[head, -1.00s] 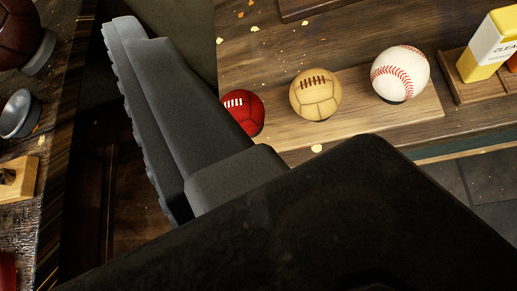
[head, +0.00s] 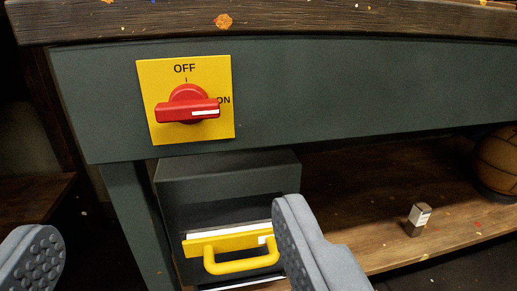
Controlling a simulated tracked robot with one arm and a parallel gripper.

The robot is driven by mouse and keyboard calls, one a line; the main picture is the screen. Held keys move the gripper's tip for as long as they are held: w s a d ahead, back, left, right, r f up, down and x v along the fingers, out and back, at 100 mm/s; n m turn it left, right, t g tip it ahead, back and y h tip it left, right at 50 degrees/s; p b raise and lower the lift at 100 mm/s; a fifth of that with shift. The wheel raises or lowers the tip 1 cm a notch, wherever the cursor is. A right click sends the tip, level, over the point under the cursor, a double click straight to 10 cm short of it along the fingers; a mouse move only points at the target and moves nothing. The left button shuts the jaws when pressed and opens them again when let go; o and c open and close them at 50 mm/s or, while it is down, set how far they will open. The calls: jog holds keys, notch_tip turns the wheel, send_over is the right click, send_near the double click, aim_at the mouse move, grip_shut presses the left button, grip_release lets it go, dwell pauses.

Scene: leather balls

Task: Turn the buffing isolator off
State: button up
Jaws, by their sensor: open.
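The buffing isolator is a red rotary handle (head: 188,108) on a yellow plate (head: 160,75) fixed to the dark green front of the workbench. The plate reads OFF at the top and ON at the right. The handle lies level, and its white mark points right to ON. My gripper (head: 165,255) is open and empty. Its two grey fingers show at the lower left and lower centre, below the isolator in the picture and apart from it.
Below the isolator is a dark cabinet with a yellow drawer handle (head: 240,256). A wooden shelf (head: 370,200) to the right carries a small bottle or block (head: 417,219) and a brown basketball (head: 497,160). The wooden bench top (head: 330,20) overhangs above.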

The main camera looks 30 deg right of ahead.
aim_at(190, 111)
jog(key=shift+b+x, duration=1.55)
jog(key=shift+x, duration=5.25)
jog(key=shift+f, duration=0.1)
jog(key=c, duration=1)
jog(key=shift+o, duration=0.2)
jog(key=shift+d, duration=0.3)
jog(key=shift+a, duration=0.15)
